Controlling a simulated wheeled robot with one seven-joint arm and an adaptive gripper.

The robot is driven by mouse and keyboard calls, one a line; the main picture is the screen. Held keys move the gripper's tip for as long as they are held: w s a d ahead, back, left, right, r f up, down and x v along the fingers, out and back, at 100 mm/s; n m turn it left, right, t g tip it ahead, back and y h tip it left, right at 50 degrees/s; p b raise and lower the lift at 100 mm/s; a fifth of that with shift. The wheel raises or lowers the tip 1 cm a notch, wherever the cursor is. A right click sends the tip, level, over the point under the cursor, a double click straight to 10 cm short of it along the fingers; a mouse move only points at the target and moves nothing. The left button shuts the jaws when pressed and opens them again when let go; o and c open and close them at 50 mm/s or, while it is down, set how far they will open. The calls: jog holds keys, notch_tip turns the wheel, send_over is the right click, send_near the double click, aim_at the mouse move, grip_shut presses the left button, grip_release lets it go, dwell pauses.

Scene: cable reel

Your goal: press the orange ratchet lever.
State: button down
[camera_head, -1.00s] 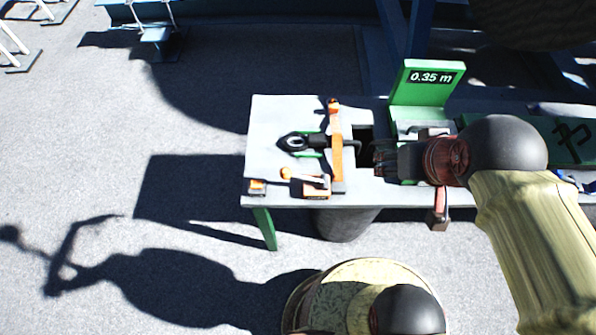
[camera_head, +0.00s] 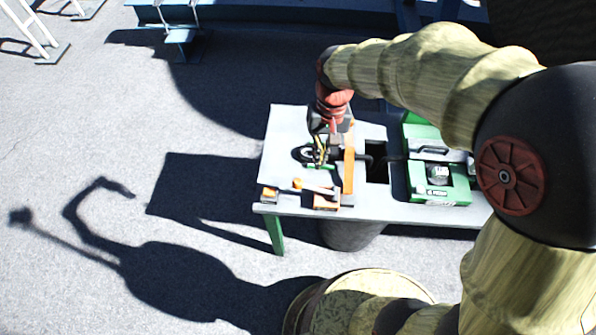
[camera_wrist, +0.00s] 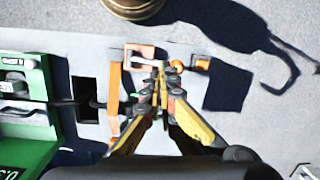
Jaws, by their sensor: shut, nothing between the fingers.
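The orange ratchet lever (camera_head: 298,184), a pale bar with an orange ball knob on an orange base, lies near the front left of the grey table. In the wrist view the knob (camera_wrist: 177,67) shows just beyond and beside my fingertips. My gripper (camera_head: 320,160) points down over the table's left part, behind the lever in the head view. Its fingers (camera_wrist: 160,78) are shut with nothing between them. In the wrist view the tips overlap the bar's near side; I cannot tell whether they touch it.
An upright orange strip (camera_head: 348,172) stands right of the lever, and a small orange block (camera_head: 269,195) sits left. A dark cable ring (camera_head: 305,153) lies behind, partly covered by my gripper. A green machine (camera_head: 438,193) stands right of the dark table opening (camera_head: 377,165).

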aim_at(297, 181)
jog(key=w+a+m, duration=0.2)
jog(key=w+a, duration=0.2)
jog(key=shift+w+a+f, duration=0.15)
jog(key=shift+w+a, duration=0.05)
jog(key=f, duration=0.4)
jog(key=s+a+f+b, duration=0.1)
jog(key=f, duration=0.4)
jog(key=s+f+b, duration=0.1)
jog(key=f, duration=0.3)
jog(key=shift+s+a+f, duration=0.15)
jog(key=shift+a+f, duration=0.1)
jog(key=shift+f, duration=0.1)
